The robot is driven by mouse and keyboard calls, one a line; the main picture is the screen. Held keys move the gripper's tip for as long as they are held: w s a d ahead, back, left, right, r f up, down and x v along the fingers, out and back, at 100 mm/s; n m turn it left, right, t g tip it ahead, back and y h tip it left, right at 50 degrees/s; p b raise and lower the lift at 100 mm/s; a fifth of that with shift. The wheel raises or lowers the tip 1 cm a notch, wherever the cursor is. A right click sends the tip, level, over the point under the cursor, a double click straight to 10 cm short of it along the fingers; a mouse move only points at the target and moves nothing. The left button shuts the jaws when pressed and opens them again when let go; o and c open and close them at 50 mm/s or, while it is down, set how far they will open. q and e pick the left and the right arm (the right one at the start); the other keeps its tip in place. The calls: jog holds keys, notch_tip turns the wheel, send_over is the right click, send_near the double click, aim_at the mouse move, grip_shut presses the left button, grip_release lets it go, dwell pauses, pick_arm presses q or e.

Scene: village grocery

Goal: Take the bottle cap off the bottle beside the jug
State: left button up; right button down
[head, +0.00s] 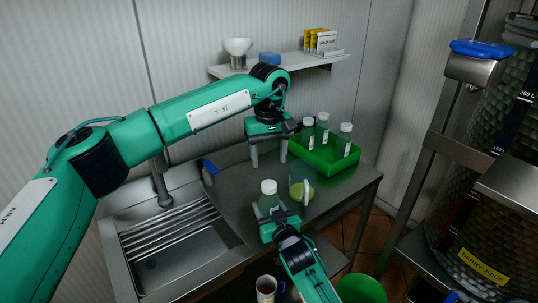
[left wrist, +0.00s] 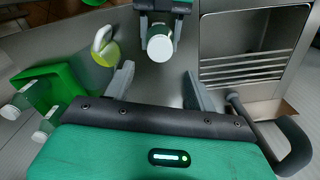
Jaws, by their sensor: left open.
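The bottle (head: 268,203) with a white bottle cap (head: 268,187) stands upright on the metal counter, just left of the clear jug (head: 303,188) with yellow-green contents. In the left wrist view the cap (left wrist: 160,48) faces the camera, and the jug (left wrist: 104,47) is left of it. My right gripper (head: 272,216) comes from the front, its fingers closed on both sides of the bottle body; it also shows in the left wrist view (left wrist: 160,22). My left gripper (head: 269,158) is open and empty, fingers down, behind and above the bottle, apart from the cap.
A green crate (head: 338,166) with several white-capped bottles stands at the back right of the counter. A sink (head: 175,245) with a drain rack and tap is at left. A wall shelf (head: 285,64) hangs behind my left arm. A juice dispenser (head: 480,220) stands at right.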

aim_at(269, 184)
pick_arm(q)
jog(key=m, duration=0.4)
jog(key=shift+m, duration=0.4)
jog(key=m, duration=0.4)
jog(key=shift+m, duration=0.3)
jog(key=shift+f, duration=4)
jog(key=c, duration=1)
